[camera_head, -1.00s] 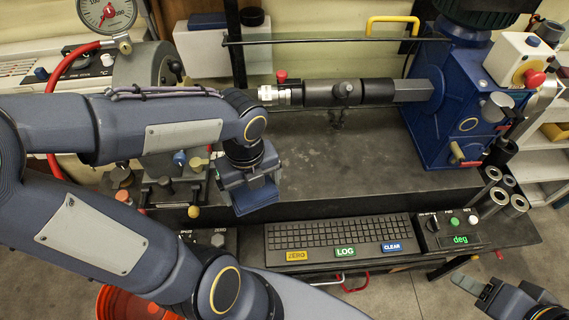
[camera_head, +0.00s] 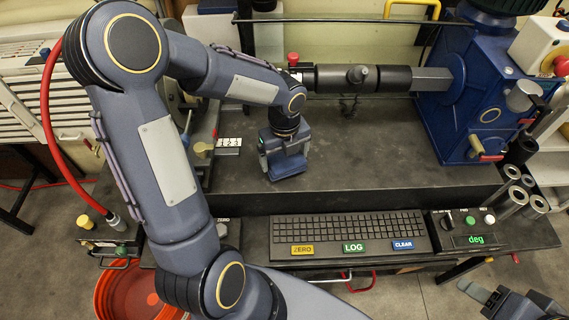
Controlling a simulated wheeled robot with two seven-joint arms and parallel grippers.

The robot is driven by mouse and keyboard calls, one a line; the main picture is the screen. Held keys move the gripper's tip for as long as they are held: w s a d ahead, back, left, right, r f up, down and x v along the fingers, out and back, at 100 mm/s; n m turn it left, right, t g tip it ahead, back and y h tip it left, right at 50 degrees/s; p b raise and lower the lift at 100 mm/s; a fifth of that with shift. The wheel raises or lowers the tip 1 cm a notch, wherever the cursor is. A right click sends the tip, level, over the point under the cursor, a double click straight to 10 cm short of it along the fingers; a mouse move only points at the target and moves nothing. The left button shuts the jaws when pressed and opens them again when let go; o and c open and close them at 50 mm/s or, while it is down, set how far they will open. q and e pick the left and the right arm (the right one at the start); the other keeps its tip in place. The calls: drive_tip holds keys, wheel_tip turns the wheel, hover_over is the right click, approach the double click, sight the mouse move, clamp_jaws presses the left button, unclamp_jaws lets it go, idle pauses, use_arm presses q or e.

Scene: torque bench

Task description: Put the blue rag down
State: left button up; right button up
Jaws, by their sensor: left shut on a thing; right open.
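My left gripper (camera_head: 287,172) points down over the dark bench top (camera_head: 370,165), left of its middle. It is shut on the blue rag, which is mostly hidden beneath the gripper and hard to tell from its blue-grey body. Whether the rag touches the bench I cannot tell. My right gripper (camera_head: 478,292) is at the bottom right corner, partly cut off by the frame edge. It is open and empty, away from the bench.
A keyboard (camera_head: 345,232) with coloured keys lies along the front ledge. A blue gearbox (camera_head: 470,110) stands at the right, with a horizontal shaft (camera_head: 390,79) behind the gripper. Metal tubes (camera_head: 518,197) stand at right. The bench right of the gripper is clear.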

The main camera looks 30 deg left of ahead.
use_arm(q)
drive_tip(key=shift+f, duration=0.85)
drive_tip(key=shift+f, duration=0.1)
drive_tip(key=shift+f+b, duration=0.15)
drive_tip(key=shift+b, duration=0.2)
drive_tip(key=o, duration=0.6)
